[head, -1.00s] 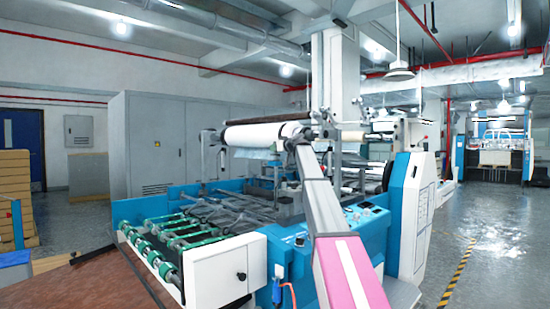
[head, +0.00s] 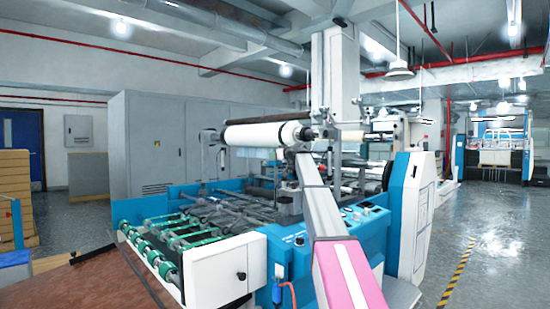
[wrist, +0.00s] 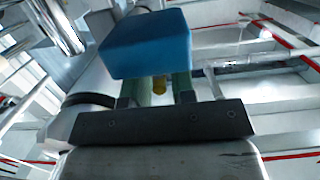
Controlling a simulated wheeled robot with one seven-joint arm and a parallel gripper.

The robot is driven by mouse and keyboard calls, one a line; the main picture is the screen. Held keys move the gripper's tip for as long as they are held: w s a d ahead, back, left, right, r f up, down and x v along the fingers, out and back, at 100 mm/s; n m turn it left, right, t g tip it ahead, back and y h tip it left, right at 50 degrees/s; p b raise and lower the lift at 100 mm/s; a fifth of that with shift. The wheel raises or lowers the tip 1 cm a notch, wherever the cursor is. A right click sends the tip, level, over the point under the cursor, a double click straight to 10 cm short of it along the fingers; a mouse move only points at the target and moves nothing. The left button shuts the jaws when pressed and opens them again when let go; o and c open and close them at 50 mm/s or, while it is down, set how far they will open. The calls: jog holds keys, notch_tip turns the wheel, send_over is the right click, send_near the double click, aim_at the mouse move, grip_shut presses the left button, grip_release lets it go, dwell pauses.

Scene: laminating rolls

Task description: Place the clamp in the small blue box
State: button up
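In the wrist view, my gripper (wrist: 157,91) shows as a dark cross bar with two greenish fingers standing apart. A plain blue block-shaped thing (wrist: 147,46) sits at the fingertips and covers them. In the head view, my fingers cannot be made out beyond my arm. No clamp can be made out there, and I cannot identify the small blue box.
The laminating machine (head: 300,240) fills the middle, with a white roll (head: 262,134) above its bed. A brown surface (head: 105,280) lies at the front left. A blue object (head: 14,259) is at the left edge by stacked tan boards (head: 15,190). Open floor (head: 490,240) lies right.

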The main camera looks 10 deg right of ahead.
jog(key=shift+r, duration=0.15)
jog(key=v, duration=1.2)
dwell(0.8)
